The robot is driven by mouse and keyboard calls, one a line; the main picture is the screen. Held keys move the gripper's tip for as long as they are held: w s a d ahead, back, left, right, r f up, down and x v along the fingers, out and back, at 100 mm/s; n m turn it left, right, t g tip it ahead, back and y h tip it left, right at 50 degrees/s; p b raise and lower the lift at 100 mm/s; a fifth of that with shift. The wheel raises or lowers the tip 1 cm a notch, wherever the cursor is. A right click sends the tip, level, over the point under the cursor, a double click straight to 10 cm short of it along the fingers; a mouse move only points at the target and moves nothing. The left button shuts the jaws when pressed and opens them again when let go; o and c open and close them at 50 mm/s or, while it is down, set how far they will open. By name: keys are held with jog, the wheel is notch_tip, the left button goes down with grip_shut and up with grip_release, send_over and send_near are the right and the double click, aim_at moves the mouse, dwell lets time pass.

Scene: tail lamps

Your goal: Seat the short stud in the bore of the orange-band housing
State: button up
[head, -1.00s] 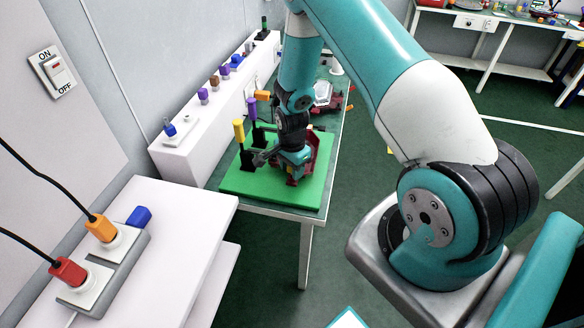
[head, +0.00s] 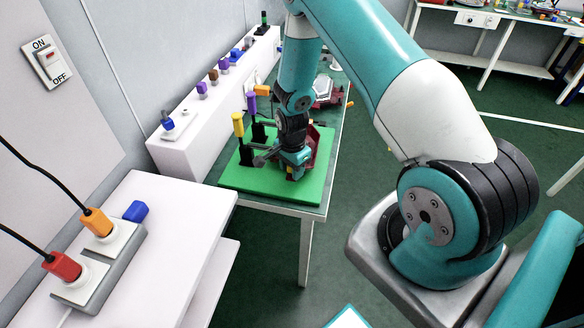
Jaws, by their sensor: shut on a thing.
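My gripper (head: 264,159) is at the end of the teal arm, low over the green mat (head: 240,184) on the far bench. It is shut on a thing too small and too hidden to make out. A dark red part (head: 313,157) shows just behind and right of my wrist, mostly covered by it. I cannot tell whether it is a housing. No orange band, bore or short stud can be told apart from here. Whether the held thing touches anything is also hidden.
Yellow (head: 238,125), purple (head: 252,104) and orange (head: 262,90) handles stand close left of my wrist. A white ledge (head: 185,145) with small coloured blocks runs along the wall. A white table (head: 180,215) with plugs is at front left. Green floor is open at right.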

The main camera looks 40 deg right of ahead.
jog(key=o, duration=1)
jog(key=shift+r, duration=0.1)
notch_tip(320, 180, up, 17)
jog(key=b, duration=0.2)
jog(key=shift+r+b, duration=0.15)
jog(key=shift+b, duration=0.2)
